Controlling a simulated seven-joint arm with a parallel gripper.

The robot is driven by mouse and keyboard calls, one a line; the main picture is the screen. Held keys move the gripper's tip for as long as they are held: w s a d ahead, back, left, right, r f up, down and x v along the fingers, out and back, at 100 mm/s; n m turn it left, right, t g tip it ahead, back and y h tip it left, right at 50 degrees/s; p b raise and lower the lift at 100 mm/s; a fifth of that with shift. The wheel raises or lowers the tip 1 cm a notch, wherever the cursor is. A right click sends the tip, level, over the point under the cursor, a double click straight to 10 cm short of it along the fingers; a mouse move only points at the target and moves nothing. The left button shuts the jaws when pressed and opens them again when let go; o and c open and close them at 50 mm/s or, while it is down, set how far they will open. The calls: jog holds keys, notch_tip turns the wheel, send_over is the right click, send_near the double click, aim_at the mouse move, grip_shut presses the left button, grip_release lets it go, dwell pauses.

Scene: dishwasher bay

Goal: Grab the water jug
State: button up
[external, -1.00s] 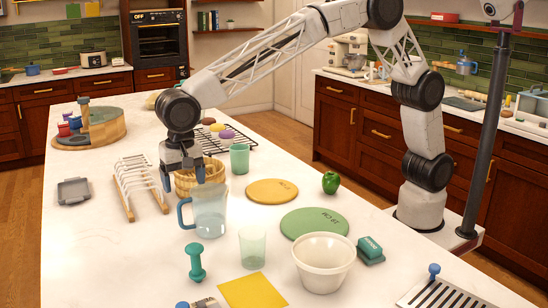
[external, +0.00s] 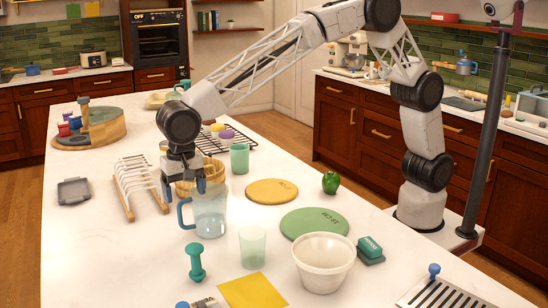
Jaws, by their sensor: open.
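The water jug (external: 211,218) is clear and bluish with a blue handle on its left side. It stands upright on the white counter. My gripper (external: 184,190) is open and points down at the jug's upper left, with one finger near the jug's rim and the other left of the handle. Nothing is between the fingers. I cannot tell from this one view whether a finger touches the jug or is behind it.
A green cup (external: 240,158) is behind right.

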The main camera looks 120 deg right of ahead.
jog(key=shift+w+f, duration=0.15)
jog(key=shift+f, duration=2.3)
jog(key=c, duration=1.3)
jog(key=shift+r, duration=0.3)
jog(key=shift+r, duration=1.5)
jog(key=shift+s+a+r, duration=0.1)
jog(key=shift+s+r, duration=0.15)
jog(key=shift+s, duration=2.35)
jog(key=shift+s+a+r, duration=0.1)
jog(key=shift+s+r, duration=0.1)
jog(key=shift+s, duration=2.45)
jog(key=shift+s+r, duration=0.25)
jog(key=shift+s, duration=2.35)
jog(key=shift+s, duration=0.15)
